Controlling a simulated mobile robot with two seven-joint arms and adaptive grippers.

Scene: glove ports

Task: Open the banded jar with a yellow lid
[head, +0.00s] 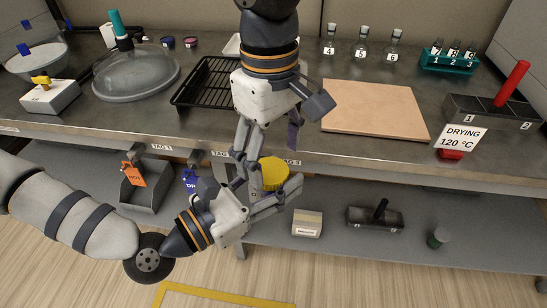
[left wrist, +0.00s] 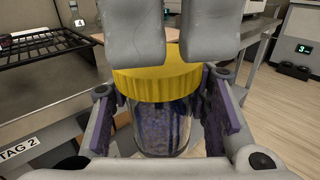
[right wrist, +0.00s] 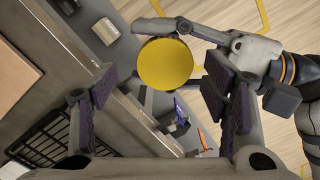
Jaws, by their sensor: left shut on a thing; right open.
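The jar has a round yellow lid (head: 273,174). My left gripper (head: 264,192) is shut on its body and holds it upright in front of the bench edge. In the left wrist view the clear glass body (left wrist: 155,130) shows blue-purple contents between the purple pads; the lid (left wrist: 160,82) is on top. My right gripper (head: 268,150) comes down from above, open, its fingers over the lid. In the right wrist view the lid (right wrist: 165,63) lies beyond the open fingers (right wrist: 160,97), with nothing between the pads. I cannot make out bands on the jar.
The bench holds a black rack (head: 205,82), a brown board (head: 373,110), a glass dome (head: 137,75) and a grey block with a red handle (head: 490,112). The shelf below holds a small box (head: 307,222) and a black-handled tray (head: 374,219). The bench edge is close behind the jar.

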